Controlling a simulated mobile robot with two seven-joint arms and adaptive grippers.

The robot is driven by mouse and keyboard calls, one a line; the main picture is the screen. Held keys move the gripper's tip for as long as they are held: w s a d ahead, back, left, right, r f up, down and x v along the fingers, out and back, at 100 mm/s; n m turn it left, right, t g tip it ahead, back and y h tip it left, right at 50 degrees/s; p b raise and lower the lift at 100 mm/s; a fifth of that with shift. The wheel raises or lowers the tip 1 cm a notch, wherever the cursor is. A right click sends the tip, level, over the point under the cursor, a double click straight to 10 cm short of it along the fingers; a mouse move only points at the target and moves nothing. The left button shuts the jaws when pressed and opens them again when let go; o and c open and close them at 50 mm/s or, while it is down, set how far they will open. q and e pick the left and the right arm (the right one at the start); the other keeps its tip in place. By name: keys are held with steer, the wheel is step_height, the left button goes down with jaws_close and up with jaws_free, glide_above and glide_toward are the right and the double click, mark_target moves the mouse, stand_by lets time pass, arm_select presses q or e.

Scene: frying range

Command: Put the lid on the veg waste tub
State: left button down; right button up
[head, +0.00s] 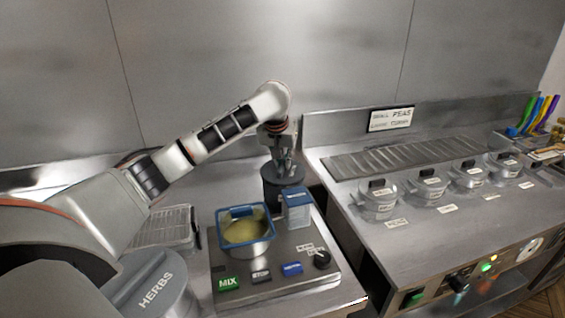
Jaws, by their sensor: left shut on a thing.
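My left gripper (283,162) points down at the back of the counter, right above a dark grey round tub (270,190), which I take to be the veg waste tub, though I can read no label on it. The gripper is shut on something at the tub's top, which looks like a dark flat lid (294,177). The fingers hide its handle. The lid appears level and at the rim; whether it is seated or slightly above cannot be told. The front of the tub is partly hidden by a blue-topped container. My right gripper is not in view.
The blue-topped clear container (298,212) stands close in front of the tub. Left of it is a blue-rimmed pan of yellowish liquid (246,236) on a button panel (317,272). A HERBS tub (158,290) is at lower left. Lidded pots (379,204) line the right-hand range.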

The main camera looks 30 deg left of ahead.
arm_select(q)
steer(key=shift+f, duration=0.3)
stand_by(0.4)
steer(key=c, duration=2)
jaws_free()
steer(key=shift+r, duration=0.1)
steer(key=v, duration=1.1)
steer(key=shift+s+r, duration=0.15)
steer(key=shift+r, duration=0.25)
